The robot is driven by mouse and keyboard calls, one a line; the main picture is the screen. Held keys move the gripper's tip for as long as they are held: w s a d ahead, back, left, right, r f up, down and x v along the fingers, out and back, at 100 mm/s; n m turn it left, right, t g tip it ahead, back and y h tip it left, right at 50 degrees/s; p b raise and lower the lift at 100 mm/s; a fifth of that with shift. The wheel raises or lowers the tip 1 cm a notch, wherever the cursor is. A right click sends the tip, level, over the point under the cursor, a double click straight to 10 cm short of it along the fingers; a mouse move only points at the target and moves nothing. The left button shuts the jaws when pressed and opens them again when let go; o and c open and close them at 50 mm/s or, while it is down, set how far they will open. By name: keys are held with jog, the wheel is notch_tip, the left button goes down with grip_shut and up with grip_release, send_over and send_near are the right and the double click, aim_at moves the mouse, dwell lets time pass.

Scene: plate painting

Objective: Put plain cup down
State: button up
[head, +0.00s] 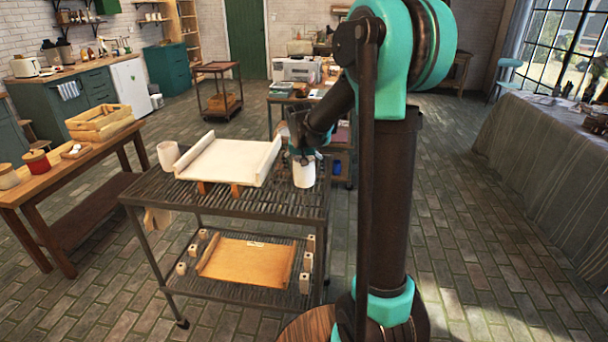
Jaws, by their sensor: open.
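A plain white cup (304,175) stands upright at the right end of the cart's slatted top (240,207). My gripper (302,157) is directly above it, pointing down, with its jaws open at the cup's rim. The fingertips are small and partly hidden, so I cannot tell whether they touch the cup. A second pale cup (168,154) stands on the cart top at the far left.
A white tray (229,161) with raised sides lies between the cups on orange supports. The cart's lower shelf holds a wooden board (246,262) and several small blocks. A wooden table (84,172) with a crate (99,123) stands at left.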

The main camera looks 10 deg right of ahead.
jog(key=c, duration=1.6)
jog(key=shift+r, duration=0.15)
